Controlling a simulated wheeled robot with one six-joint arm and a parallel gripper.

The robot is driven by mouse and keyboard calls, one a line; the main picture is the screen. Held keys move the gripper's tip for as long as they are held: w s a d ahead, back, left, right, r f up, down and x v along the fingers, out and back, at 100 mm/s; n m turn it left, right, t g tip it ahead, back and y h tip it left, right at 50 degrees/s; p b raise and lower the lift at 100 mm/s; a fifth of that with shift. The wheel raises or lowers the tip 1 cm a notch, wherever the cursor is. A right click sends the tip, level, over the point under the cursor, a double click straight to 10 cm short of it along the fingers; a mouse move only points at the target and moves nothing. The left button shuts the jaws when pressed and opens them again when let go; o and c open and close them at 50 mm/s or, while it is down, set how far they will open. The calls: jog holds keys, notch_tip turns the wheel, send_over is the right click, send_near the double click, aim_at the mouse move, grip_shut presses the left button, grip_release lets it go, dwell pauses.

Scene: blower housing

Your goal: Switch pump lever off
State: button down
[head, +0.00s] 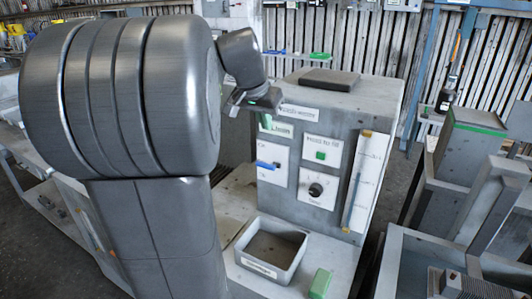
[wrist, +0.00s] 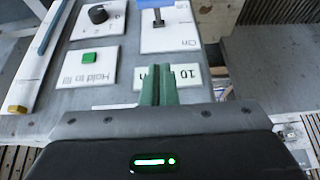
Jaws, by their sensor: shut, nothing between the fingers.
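The pump lever is blue (head: 267,164) and sits on a white plate (head: 279,179) at the left of the grey machine's front panel. In the wrist view, which shows the panel upside down, the blue lever (wrist: 158,3) is at the top edge, partly cut off, on its plate (wrist: 178,38) marked "On". My gripper (head: 265,122) is above the lever, in front of the small green-edged label, and apart from the lever. In the wrist view its green fingers (wrist: 158,85) are together, with nothing between them.
Right of the lever are a green "Hold to fill" button (head: 320,156) and a black knob (head: 315,189). A gauge tube (head: 353,190) stands at the panel's right. A grey open bin (head: 270,253) and a green block (head: 320,284) sit below. Clear space lies before the lever.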

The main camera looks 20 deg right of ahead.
jog(key=p, duration=0.1)
send_over(271, 166)
jog(key=w+d, duration=0.2)
jog(key=w, duration=0.2)
jog(key=f, duration=0.6)
jog(key=shift+s+a+f, duration=0.1)
jog(key=shift+a+f, duration=0.15)
jog(key=shift+f, duration=0.1)
jog(key=shift+s+a+f+p, duration=0.15)
jog(key=shift+s+a+f, duration=0.2)
jog(key=shift+f, duration=0.25)
jog(key=shift+s+a+f+p, duration=0.15)
jog(key=shift+s+a+f, duration=0.15)
jog(key=shift+f, duration=0.25)
jog(key=shift+s+a+f, duration=0.15)
jog(key=shift+a+f, duration=0.05)
jog(key=shift+a, duration=0.05)
jog(key=shift+a+f, duration=0.1)
jog(key=shift+f, duration=0.2)
jog(key=shift+s, duration=0.1)
jog(key=shift+f+b, duration=0.2)
jog(key=shift+b, duration=0.25)
